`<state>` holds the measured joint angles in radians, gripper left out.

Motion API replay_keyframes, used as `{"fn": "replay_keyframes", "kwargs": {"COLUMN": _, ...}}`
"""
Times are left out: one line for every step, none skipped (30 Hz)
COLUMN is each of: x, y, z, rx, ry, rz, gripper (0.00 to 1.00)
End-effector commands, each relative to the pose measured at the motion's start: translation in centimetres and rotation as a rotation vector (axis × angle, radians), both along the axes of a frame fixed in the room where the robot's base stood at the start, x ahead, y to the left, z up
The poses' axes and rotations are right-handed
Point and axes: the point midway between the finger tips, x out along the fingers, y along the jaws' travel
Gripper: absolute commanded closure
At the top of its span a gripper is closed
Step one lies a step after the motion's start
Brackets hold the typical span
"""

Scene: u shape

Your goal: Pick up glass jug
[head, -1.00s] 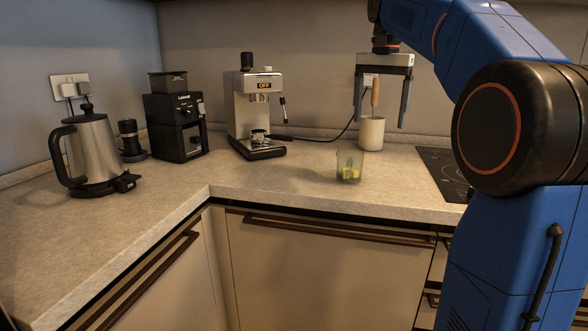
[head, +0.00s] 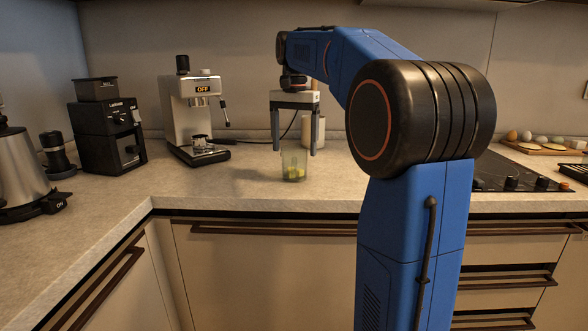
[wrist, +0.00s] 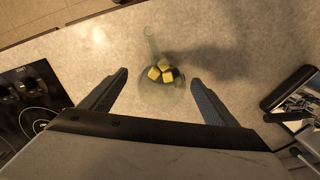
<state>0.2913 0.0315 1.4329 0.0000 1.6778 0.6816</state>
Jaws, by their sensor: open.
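The glass jug (head: 293,164) is a clear, greenish vessel with several yellow cubes at its bottom. It stands upright on the counter near the front edge. In the wrist view the jug (wrist: 160,92) is seen from above, its handle pointing up in the picture, toward the counter's front edge. My gripper (head: 294,147) points down, with its two fingers apart above the jug. In the wrist view my gripper (wrist: 157,82) shows one finger on each side of the jug, apart from it. Nothing is held.
A coffee machine (head: 194,112) and a black grinder (head: 108,135) stand to the left, with a steel kettle (head: 20,170) farther left. A white canister (head: 313,131) stands behind the jug. A black cooktop (head: 515,170) lies to the right. The counter around the jug is clear.

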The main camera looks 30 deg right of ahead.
Motion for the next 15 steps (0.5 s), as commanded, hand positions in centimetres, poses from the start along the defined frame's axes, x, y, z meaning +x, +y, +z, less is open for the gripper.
{"fn": "replay_keyframes", "kwargs": {"x": -0.1, "y": 0.0, "z": -0.5, "rx": 0.0, "ry": 0.001, "rz": 0.0, "gripper": 0.18}}
{"fn": "replay_keyframes", "kwargs": {"x": 0.0, "y": 0.0, "z": -0.8, "rx": 0.0, "ry": 0.0, "rz": 0.0, "gripper": 0.18}}
{"fn": "replay_keyframes", "kwargs": {"x": 0.0, "y": 0.0, "z": -1.0, "rx": 0.0, "ry": 0.0, "rz": 0.0, "gripper": 0.18}}
{"fn": "replay_keyframes", "kwargs": {"x": 0.0, "y": 0.0, "z": -1.2, "rx": 0.0, "ry": 0.0, "rz": 0.0, "gripper": 0.18}}
{"fn": "replay_keyframes", "kwargs": {"x": 0.0, "y": 0.0, "z": -1.3, "rx": 0.0, "ry": 0.0, "rz": 0.0, "gripper": 0.18}}
{"fn": "replay_keyframes", "kwargs": {"x": 0.0, "y": 0.0, "z": -1.4, "rx": 0.0, "ry": 0.0, "rz": 0.0, "gripper": 0.18}}
{"fn": "replay_keyframes", "kwargs": {"x": 0.0, "y": 0.1, "z": -1.6, "rx": 0.0, "ry": 0.0, "rz": 0.0, "gripper": 0.18}}
{"fn": "replay_keyframes", "kwargs": {"x": 0.0, "y": 0.1, "z": -1.7, "rx": 0.0, "ry": 0.0, "rz": 0.0, "gripper": 0.18}}
{"fn": "replay_keyframes", "kwargs": {"x": 0.0, "y": 0.2, "z": -2.1, "rx": 0.0, "ry": 0.0, "rz": 0.001, "gripper": 0.18}}
{"fn": "replay_keyframes", "kwargs": {"x": 0.0, "y": 0.2, "z": -2.4, "rx": 0.0, "ry": 0.0, "rz": 0.001, "gripper": 0.18}}
{"fn": "replay_keyframes", "kwargs": {"x": 0.0, "y": 0.3, "z": -2.9, "rx": 0.0, "ry": 0.001, "rz": 0.001, "gripper": 0.18}}
{"fn": "replay_keyframes", "kwargs": {"x": 0.0, "y": 0.4, "z": -3.4, "rx": 0.0, "ry": 0.001, "rz": 0.001, "gripper": 0.18}}
{"fn": "replay_keyframes", "kwargs": {"x": 0.1, "y": 0.5, "z": -3.9, "rx": 0.0, "ry": 0.001, "rz": 0.001, "gripper": 0.18}}
{"fn": "replay_keyframes", "kwargs": {"x": 0.1, "y": 0.6, "z": -4.3, "rx": 0.0, "ry": 0.001, "rz": 0.0, "gripper": 0.18}}
{"fn": "replay_keyframes", "kwargs": {"x": 0.1, "y": 0.6, "z": -4.8, "rx": 0.0, "ry": 0.001, "rz": 0.0, "gripper": 0.18}}
